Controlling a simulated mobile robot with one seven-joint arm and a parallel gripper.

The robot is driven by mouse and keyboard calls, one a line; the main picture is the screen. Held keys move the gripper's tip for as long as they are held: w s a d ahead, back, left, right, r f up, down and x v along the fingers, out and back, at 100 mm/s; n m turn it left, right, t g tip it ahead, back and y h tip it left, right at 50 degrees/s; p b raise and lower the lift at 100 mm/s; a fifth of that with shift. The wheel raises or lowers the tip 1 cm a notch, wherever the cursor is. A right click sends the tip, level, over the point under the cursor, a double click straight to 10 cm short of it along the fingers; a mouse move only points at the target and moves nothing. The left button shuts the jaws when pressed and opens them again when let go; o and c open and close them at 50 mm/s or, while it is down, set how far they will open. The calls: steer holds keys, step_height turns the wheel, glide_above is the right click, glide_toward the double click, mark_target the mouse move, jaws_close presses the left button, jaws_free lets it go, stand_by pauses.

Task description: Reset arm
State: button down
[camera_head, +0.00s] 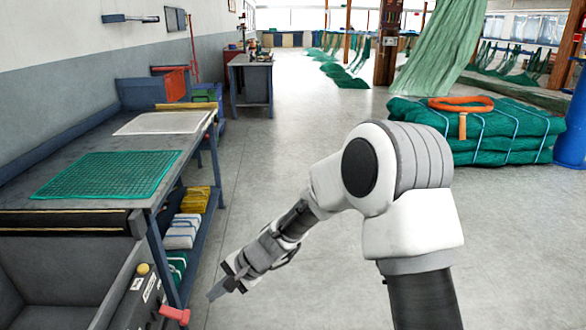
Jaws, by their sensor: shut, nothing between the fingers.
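My arm rises from the lower right of the head view, bends at a white elbow and reaches down to the left. My gripper (216,291) is at its end, over the grey floor just right of the workbench (190,155). The gripper points down and left. Its fingers are together, and nothing shows between them. It appears apart from the bench and its lower shelf.
A green net piece (108,175) and a pale sheet (163,122) lie on the bench. A red-handled item (174,314) projects near the gripper at lower left. Bundled green nets (490,135) with an orange strap stand at right. The middle floor is clear.

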steer(key=s+d+r+n+t+h, duration=0.1)
steer(key=s+d+r+n+h, duration=0.15)
steer(key=d+r, duration=0.5)
steer(key=s+d+r+n+t+h, duration=0.1)
steer(key=s+d+r+n, duration=0.1)
steer(key=s+d+r, duration=0.4)
steer(key=s+d+r+n+t+h, duration=0.1)
steer(key=s+d+r+t+h, duration=0.1)
steer(key=s+d+r, duration=0.5)
steer(key=s+d+r+n+t+h, duration=0.1)
steer(key=s+d+h, duration=0.2)
steer(key=s+d, duration=0.55)
step_height(320, 180, up, 16)
steer(key=w+d+p, duration=0.2)
steer(key=p, duration=1.4)
steer(key=shift+w+d+r, duration=0.2)
steer(key=shift+w+d, duration=0.1)
steer(key=shift+d, duration=0.1)
